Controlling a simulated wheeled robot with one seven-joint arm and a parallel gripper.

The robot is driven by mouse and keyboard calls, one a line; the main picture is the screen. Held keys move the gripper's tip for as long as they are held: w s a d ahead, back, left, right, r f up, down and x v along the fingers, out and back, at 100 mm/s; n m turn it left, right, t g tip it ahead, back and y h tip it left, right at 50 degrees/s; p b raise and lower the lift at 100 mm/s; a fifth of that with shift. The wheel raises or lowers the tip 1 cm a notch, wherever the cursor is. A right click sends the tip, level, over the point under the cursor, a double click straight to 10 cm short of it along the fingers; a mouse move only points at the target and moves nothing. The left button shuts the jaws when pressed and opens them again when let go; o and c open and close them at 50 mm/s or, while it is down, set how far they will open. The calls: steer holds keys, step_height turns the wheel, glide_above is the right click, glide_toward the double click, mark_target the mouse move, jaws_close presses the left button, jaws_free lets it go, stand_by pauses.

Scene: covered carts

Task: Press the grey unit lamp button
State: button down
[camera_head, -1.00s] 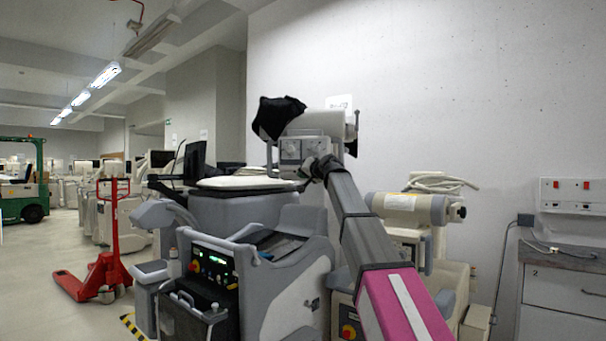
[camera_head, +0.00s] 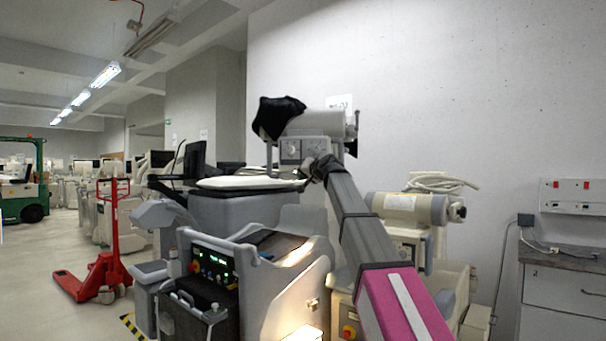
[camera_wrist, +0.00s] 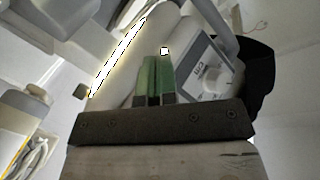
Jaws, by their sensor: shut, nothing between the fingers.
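The grey unit's head (camera_head: 310,125) stands above the large grey cart, with a dial panel (camera_head: 291,151) on its front. The same panel (camera_wrist: 215,70) shows in the wrist view, right of my fingers. My gripper (camera_wrist: 153,60) is shut and empty, its green fingers pointing at the underside of the head. A small bright white square (camera_wrist: 164,50) sits right at the fingertips; I cannot tell if it is the button or whether they touch. A long strip (camera_wrist: 118,58) glows brightly left of the fingers. In the head view my arm hides the fingertips.
A black cover (camera_head: 278,116) hangs over the head's left end. Below stands the grey cart (camera_head: 290,285) with lit controls. A beige unit (camera_head: 415,208) stands right, by a drawer cabinet (camera_head: 565,290). A red pallet truck (camera_head: 100,275) is left on open floor.

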stand_by(0.3)
steer(key=s, duration=0.5)
steer(key=shift+a, duration=0.35)
stand_by(0.6)
steer(key=s+d+f+g+h, duration=0.2)
steer(key=d+f, duration=0.1)
steer(key=f, duration=1.1)
steer(key=s+d+f+g+h, duration=0.1)
steer(key=d+f, duration=0.3)
steer(key=f, duration=0.9)
steer(key=s+d+f+g+h, duration=0.2)
steer(key=d+f, duration=0.1)
steer(key=f, duration=1.1)
steer(key=s+d+f+g+h, duration=0.1)
steer(key=s+d+f, duration=0.3)
steer(key=s+f, duration=0.5)
steer(key=s+d+f+g+h, duration=0.2)
steer(key=s+d+f+g, duration=0.2)
steer(key=s+f, duration=0.5)
steer(key=s+d+f+g+h, duration=0.1)
steer(key=s+d+f+g, duration=0.2)
steer(key=f, duration=1.1)
steer(key=s+d, duration=0.2)
steer(key=s, duration=0.3)
steer(key=shift+s+d+h, duration=0.2)
steer(key=shift+s+h, duration=0.2)
